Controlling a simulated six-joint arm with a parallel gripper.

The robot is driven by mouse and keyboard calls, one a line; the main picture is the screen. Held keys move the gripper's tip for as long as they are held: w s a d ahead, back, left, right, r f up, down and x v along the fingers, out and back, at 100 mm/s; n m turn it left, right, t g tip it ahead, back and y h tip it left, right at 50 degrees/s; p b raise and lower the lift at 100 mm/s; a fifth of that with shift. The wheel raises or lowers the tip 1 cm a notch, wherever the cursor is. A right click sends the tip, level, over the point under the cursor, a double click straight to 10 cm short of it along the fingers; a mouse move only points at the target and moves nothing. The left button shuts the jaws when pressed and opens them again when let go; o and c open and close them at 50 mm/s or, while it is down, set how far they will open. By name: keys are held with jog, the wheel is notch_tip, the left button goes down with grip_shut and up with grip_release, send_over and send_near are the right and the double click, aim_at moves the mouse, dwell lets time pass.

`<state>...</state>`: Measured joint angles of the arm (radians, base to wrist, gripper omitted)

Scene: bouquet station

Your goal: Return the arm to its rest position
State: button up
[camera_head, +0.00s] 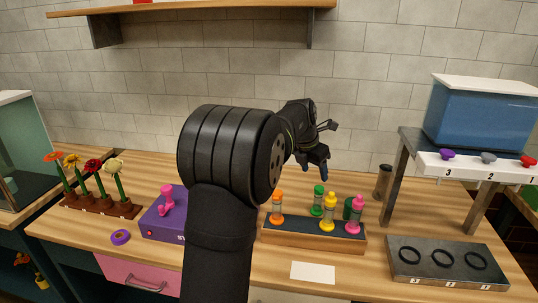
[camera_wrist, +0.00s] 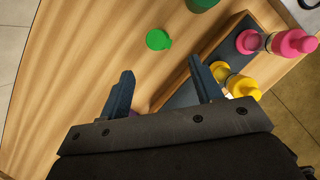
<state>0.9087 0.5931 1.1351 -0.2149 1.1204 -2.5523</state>
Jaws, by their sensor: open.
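My arm rises from the bottom middle of the head view and bends to the right. My gripper (camera_head: 314,172) hangs in the air above the back of the wooden bottle rack (camera_head: 310,241), fingers pointing down. In the wrist view my gripper (camera_wrist: 162,82) shows two blue fingers spread apart. Nothing is held between them. Below them lie bare wood and part of the dark rack strip. A green cap (camera_wrist: 158,40) shows beyond the fingers. A yellow bottle (camera_wrist: 243,86) and a pink bottle (camera_wrist: 288,42) are to the right.
The rack area has orange (camera_head: 277,208), green (camera_head: 319,200), yellow (camera_head: 329,211) and pink (camera_head: 356,216) bottles. A purple box (camera_head: 163,225) and flower stand (camera_head: 100,205) are left. A blue tank (camera_head: 480,115) on a stand and a ring tray (camera_head: 445,272) are right. A shelf (camera_head: 200,8) hangs above.

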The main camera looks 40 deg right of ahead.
aim_at(320, 188)
jog(key=x, duration=1.2)
jog(key=shift+s+a, duration=0.1)
jog(key=shift+a, duration=0.05)
notch_tip(320, 188, up, 2)
jog(key=shift+r, duration=0.85)
